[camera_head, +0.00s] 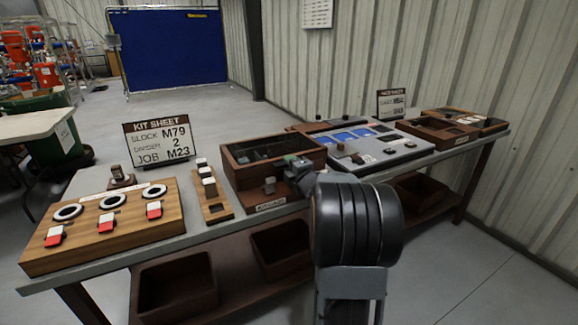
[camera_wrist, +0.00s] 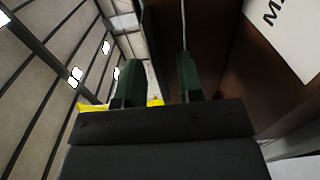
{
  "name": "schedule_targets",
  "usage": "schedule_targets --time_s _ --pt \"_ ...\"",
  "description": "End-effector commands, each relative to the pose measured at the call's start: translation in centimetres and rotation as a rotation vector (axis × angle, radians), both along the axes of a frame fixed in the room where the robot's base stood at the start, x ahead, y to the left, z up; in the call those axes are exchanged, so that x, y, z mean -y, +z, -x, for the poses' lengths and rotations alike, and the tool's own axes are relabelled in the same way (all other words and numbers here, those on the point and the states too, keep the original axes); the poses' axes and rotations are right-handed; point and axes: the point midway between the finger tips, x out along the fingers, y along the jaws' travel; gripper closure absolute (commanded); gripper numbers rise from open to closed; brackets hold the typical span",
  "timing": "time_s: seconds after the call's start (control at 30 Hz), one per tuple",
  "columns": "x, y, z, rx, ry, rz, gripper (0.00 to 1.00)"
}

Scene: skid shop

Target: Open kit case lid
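The kit case (camera_head: 240,184) is a dark brown wooden box at the middle of the bench, with a dark top and a small label low on its front. A brown wooden face (camera_wrist: 235,85) lies behind and right of the right finger. My arm hides the case's right front corner.
Left are a wooden board (camera_head: 110,240) with rings and red-white switches, a kit sheet sign (camera_head: 158,140) and a narrow block strip (camera_head: 214,205). Right is a grey panel (camera_head: 375,160) with blue windows. Open bins (camera_head: 178,285) sit on the lower shelf. Floor is free in front.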

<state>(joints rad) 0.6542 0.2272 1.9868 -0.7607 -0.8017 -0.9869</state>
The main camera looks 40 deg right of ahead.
Motion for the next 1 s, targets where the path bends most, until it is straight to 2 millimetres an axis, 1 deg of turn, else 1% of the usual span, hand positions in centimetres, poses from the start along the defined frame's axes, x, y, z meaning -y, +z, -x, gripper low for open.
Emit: schedule_targets --time_s 0.03,0.17,0.47,0.83,1.0 --pt "0.0 0.01 -0.39 0.001 0.001 0.0 0.66" --pt "0.07 0.0 -0.89 0.001 0.001 0.0 0.66" --pt "0.11 0.02 -1.0 0.001 0.0 0.0 0.66" --pt "0.11 0.02 -0.97 0.001 0.0 0.0 1.0" --pt "0.11 0.02 -0.97 0.001 0.0 0.0 1.0"
